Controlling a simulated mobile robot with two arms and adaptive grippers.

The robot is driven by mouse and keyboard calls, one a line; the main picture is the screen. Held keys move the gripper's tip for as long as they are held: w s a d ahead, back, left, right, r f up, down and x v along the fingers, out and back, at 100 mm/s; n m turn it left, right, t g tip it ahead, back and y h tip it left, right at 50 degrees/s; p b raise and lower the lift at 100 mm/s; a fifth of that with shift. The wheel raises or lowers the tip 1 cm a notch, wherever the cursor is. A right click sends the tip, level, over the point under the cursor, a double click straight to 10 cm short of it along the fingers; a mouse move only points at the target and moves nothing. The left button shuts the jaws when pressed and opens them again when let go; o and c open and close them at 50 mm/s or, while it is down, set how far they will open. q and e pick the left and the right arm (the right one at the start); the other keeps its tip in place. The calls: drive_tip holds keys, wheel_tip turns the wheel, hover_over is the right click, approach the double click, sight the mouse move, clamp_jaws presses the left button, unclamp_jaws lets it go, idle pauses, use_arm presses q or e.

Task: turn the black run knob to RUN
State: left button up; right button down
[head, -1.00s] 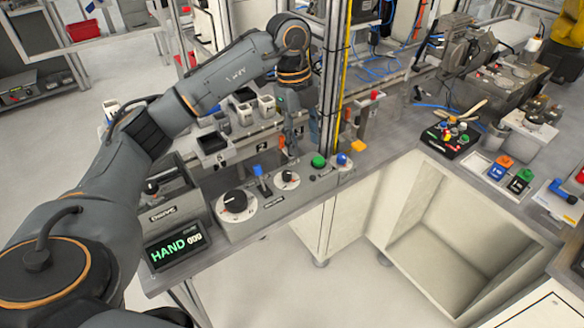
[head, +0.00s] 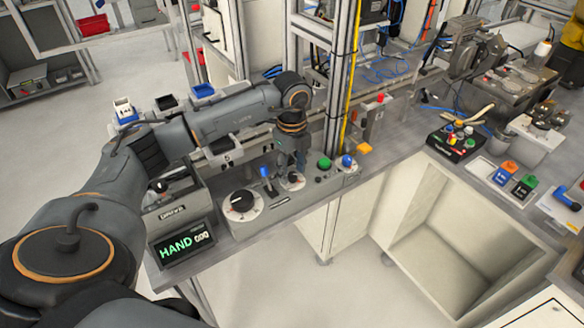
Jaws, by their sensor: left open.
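The control panel (head: 270,213) carries two black knobs on white dials. The larger knob (head: 242,201) stands clear, left of a blue-topped lever (head: 264,172). The smaller dial (head: 291,182), right of the lever, is mostly covered by my left gripper (head: 292,173). I cannot read the dial labels. My left gripper points down, open, with its fingers at the smaller knob; contact cannot be made out. The display (head: 185,243) reads HAND in green, with digits beside it. My right gripper is out of view.
A green button (head: 324,164) and a blue button (head: 347,161) sit right of the gripper on the panel. A metal post with a yellow strip (head: 345,90) rises behind. Bins (head: 203,91) stand behind my arm. The panel's front side is clear.

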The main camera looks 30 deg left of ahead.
use_arm(q)
drive_tip(key=shift+f, duration=0.4)
drive_tip(key=shift+c, duration=0.4)
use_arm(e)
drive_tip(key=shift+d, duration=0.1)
use_arm(q)
clamp_jaws()
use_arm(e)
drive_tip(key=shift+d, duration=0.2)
